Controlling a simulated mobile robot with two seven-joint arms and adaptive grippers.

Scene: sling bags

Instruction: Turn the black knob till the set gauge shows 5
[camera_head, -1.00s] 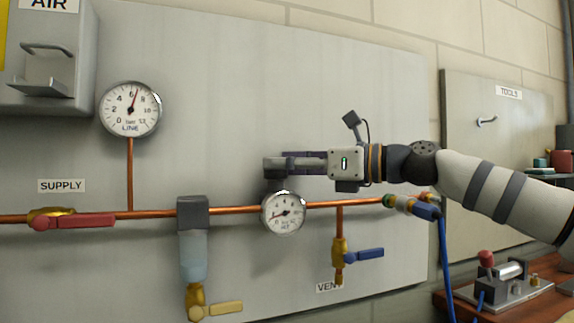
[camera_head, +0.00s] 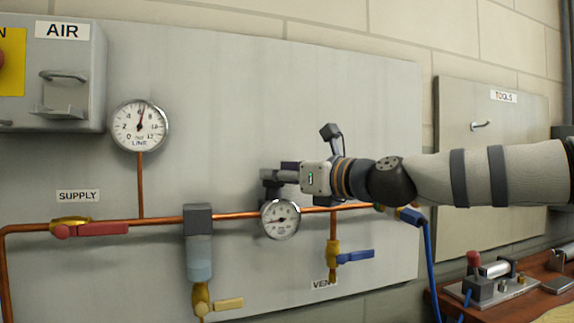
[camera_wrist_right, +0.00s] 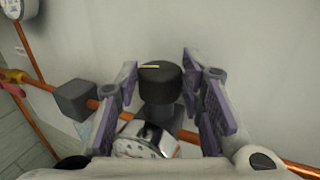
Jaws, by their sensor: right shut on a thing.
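The black knob (camera_wrist_right: 160,82) stands on top of the regulator on the copper pipe. It shows in the right wrist view between the fingers of my right gripper (camera_wrist_right: 160,95), with a pale yellow mark on its top. My right gripper (camera_head: 273,177) is shut on the knob, reaching in from the right in the head view and hiding part of it. The set gauge (camera_head: 281,219) is the small round dial just below. Its needle points to the left, low on the scale; the exact number is too small to read. My left gripper is not in view.
The larger line gauge (camera_head: 139,126) reads a little above 6. The red supply lever (camera_head: 100,229), a filter bowl (camera_head: 199,258) and the blue vent lever (camera_head: 356,256) sit along the pipework. A blue hose (camera_head: 431,270) hangs at the right.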

